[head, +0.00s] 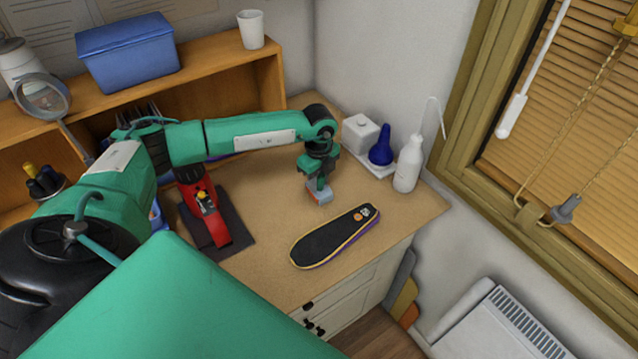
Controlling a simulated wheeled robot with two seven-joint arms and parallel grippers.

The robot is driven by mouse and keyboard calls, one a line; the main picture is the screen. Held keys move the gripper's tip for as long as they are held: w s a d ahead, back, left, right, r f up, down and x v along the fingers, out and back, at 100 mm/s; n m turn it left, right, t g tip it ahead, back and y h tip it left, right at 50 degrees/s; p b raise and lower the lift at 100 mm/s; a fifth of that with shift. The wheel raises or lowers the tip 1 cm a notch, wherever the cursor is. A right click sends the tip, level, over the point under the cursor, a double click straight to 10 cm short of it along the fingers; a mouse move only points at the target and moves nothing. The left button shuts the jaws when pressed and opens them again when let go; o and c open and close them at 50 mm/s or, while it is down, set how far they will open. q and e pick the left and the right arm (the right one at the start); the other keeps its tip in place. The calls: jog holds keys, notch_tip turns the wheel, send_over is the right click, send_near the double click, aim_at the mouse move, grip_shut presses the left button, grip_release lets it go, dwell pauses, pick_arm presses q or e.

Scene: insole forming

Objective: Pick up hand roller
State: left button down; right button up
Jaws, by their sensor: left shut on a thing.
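My left gripper (320,180) reaches in from the left and points down over the right part of the wooden worktop (268,215). It is shut on a small grey and orange-red thing (319,194), which looks like the hand roller. Its handle is mostly hidden by the fingers. I cannot tell whether it touches the worktop. A dark insole (335,237) with a yellow edge lies just in front of the gripper, apart from it. My right gripper is not in view.
A red tool (205,208) rests on a dark mat (235,236) to the left. A white bottle (408,165), blue bulb (381,147) and white box (360,133) stand at the back right by the wall. A wooden shelf (220,70) runs behind.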

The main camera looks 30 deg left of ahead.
pick_arm(q)
notch_tip(320, 180, up, 20)
jog(key=b, duration=0.5)
jog(key=shift+b, duration=0.3)
